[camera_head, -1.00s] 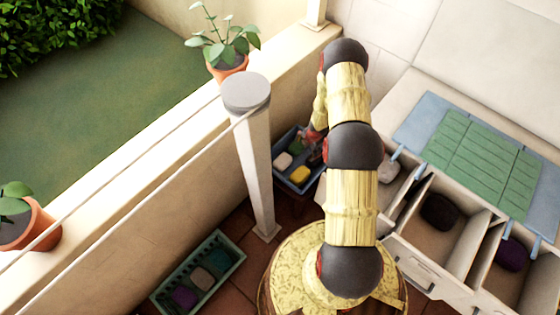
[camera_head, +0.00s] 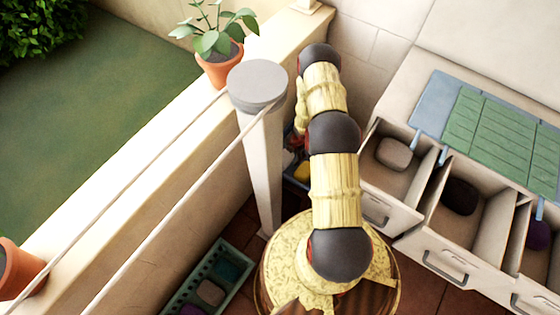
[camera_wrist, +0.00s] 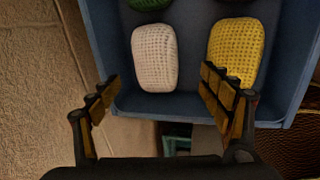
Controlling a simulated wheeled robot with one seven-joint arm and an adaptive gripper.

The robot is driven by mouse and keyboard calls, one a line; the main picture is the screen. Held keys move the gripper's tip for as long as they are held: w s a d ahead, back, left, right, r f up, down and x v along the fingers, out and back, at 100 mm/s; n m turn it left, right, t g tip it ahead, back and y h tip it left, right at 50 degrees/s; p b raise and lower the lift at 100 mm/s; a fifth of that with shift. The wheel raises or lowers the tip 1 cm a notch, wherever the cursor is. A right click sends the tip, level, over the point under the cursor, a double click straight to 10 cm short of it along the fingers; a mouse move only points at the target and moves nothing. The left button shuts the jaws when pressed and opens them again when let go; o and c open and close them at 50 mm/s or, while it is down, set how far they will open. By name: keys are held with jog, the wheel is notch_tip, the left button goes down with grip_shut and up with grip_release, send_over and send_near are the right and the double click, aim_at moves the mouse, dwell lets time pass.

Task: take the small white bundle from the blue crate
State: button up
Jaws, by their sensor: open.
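The small white bundle (camera_wrist: 154,55) lies in the blue crate (camera_wrist: 195,107) in the wrist view, near the crate's near wall. It has a knitted texture. My gripper (camera_wrist: 160,100) is open, with one finger on each side of the view. The white bundle lies ahead of the gap between the fingers, and nothing is held. A yellow bundle (camera_wrist: 236,50) lies to its right, partly behind the right finger. A dark green bundle (camera_wrist: 150,3) shows at the top edge. In the head view my arm and the post hide most of the blue crate.
A green crate (camera_head: 176,296) with several bundles stands on the floor at lower left. Open drawers (camera_head: 372,207) with bundles are to the right. A white post (camera_head: 262,180) stands close left of my arm. A beige wall (camera_wrist: 45,80) runs along the crate's left side.

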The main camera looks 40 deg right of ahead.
aim_at(285, 158)
jog(key=shift+b+x, duration=0.3)
jog(key=shift+x, duration=0.55)
jog(key=shift+w+b+x, duration=0.2)
jog(key=shift+b+x, duration=0.4)
jog(key=shift+x, duration=1.15)
jog(key=shift+w+b+x, duration=0.2)
jog(key=shift+b+x, duration=0.35)
jog(key=shift+x, duration=1.15)
jog(key=shift+r, duration=0.15)
jog(key=shift+c, duration=0.6)
jog(key=c, duration=1.1)
jog(key=shift+c, duration=0.3)
